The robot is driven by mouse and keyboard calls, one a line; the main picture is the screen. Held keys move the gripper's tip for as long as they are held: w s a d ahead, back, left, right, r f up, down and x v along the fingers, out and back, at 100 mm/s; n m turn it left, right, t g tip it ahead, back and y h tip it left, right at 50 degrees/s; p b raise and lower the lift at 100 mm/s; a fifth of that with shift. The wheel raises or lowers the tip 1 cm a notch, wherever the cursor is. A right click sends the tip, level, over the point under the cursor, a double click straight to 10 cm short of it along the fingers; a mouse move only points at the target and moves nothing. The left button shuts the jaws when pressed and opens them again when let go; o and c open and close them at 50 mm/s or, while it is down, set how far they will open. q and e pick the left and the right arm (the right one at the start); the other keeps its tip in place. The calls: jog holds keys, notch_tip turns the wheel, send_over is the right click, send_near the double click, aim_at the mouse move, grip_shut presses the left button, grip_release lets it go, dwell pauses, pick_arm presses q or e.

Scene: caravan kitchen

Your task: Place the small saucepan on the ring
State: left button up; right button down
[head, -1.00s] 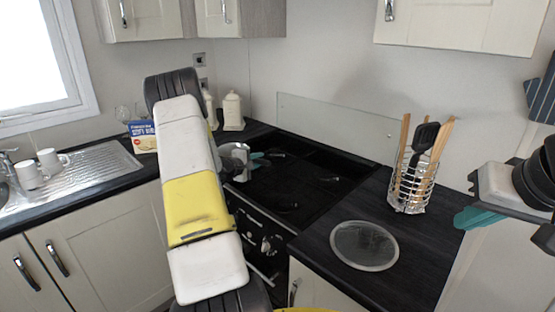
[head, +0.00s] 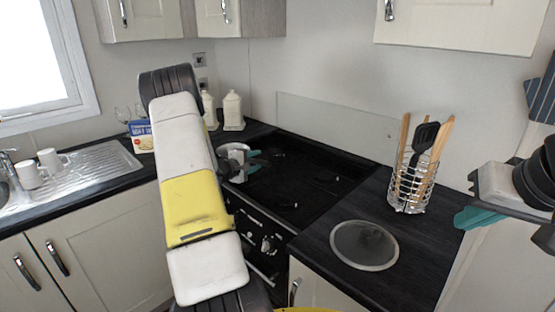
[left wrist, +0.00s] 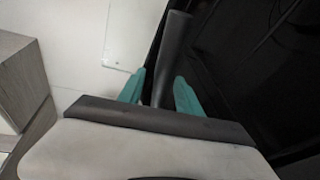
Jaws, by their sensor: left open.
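My left gripper (head: 254,162) is over the back left of the black hob (head: 310,185), partly hidden behind my own arm. In the left wrist view its two teal fingers (left wrist: 160,84) are apart. A dark, straight bar that looks like the saucepan handle (left wrist: 173,55) runs between them; I see a gap beside it. Dark rings show faintly on the hob, and I cannot tell which one is meant. My right gripper (head: 466,217) is at the far right, away from the hob; its finger opening is unclear.
A wire utensil holder (head: 412,188) and a round glass disc (head: 364,245) are on the worktop right of the hob. A clear splashback (head: 335,125) stands behind the hob. White canisters (head: 233,112), a blue box (head: 142,136) and mugs (head: 49,161) are to the left.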

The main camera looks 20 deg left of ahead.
pick_arm(q)
jog(key=v, duration=0.9)
jog(key=shift+s+d+r, duration=0.15)
jog(key=shift+s+r, duration=0.15)
jog(key=shift+s, duration=0.1)
jog(key=d+r+m+g+h, duration=0.2)
jog(key=d+r+m+h, duration=0.4)
jog(key=d, duration=0.7)
jog(key=s+d+r+m+g, duration=0.35)
jog(key=s+d, duration=0.25)
jog(key=d, duration=0.2)
jog(key=s+d+r+m+g, duration=0.25)
jog(key=s+d+r, duration=0.2)
jog(key=d, duration=0.35)
jog(key=s+r+m+y, duration=0.1)
jog(key=s+m+y, duration=0.2)
jog(key=s, duration=0.6)
jog(key=s+d+r+m+g+y, duration=0.1)
jog(key=s+r+m+y, duration=0.1)
jog(key=s, duration=0.7)
jog(key=shift+m+y, duration=0.6)
jog(key=shift+y, duration=0.1)
jog(key=shift+s, duration=0.1)
